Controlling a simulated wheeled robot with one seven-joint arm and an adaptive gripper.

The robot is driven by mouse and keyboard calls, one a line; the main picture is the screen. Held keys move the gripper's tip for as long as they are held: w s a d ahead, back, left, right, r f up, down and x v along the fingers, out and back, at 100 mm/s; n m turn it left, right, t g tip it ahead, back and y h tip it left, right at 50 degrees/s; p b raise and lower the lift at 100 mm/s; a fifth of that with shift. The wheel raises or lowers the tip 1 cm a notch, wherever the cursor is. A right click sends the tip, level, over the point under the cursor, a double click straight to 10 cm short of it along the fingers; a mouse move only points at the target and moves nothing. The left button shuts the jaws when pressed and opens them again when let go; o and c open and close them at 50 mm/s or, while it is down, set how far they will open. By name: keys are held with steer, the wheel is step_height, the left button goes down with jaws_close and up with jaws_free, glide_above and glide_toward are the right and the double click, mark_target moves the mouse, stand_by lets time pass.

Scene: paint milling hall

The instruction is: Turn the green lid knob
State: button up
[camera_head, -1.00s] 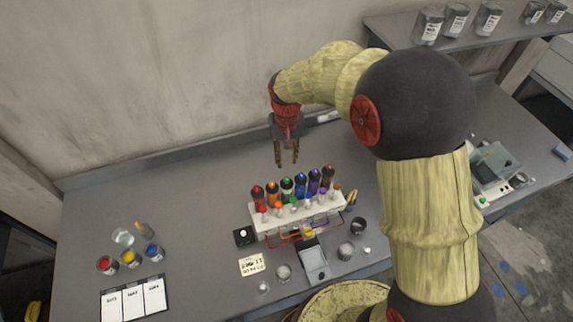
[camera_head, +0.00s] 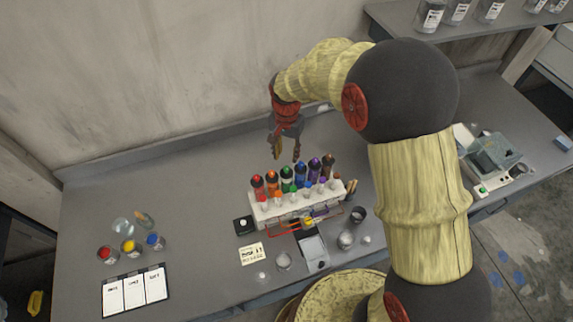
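A bottle with green on it (camera_head: 287,179) stands in the white rack, in a row of several coloured bottles. Separately, a small green knob or button (camera_head: 482,190) shows on the front of a grey-green machine (camera_head: 495,160) at the right of the bench. I cannot tell for sure which of these is the green lid knob. My gripper (camera_head: 287,152) hangs above and behind the rack, fingers pointing down and apart, with nothing visible between them. It looks close to the green bottle in the picture, but touches no bottle that I can see. It is far left of the machine.
The white rack (camera_head: 295,208) has red wire and small items before it. Cups (camera_head: 345,240), a grey tray (camera_head: 314,252) and a note card (camera_head: 251,254) lie nearby. Paint pots (camera_head: 128,247) stand at left. My arm covers the bench between rack and machine.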

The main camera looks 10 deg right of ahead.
mark_target(286, 168)
step_height(286, 168, down, 8)
steer(key=shift+r+p, duration=0.2)
steer(key=shift+p, duration=0.2)
jaws_close()
stand_by(0.5)
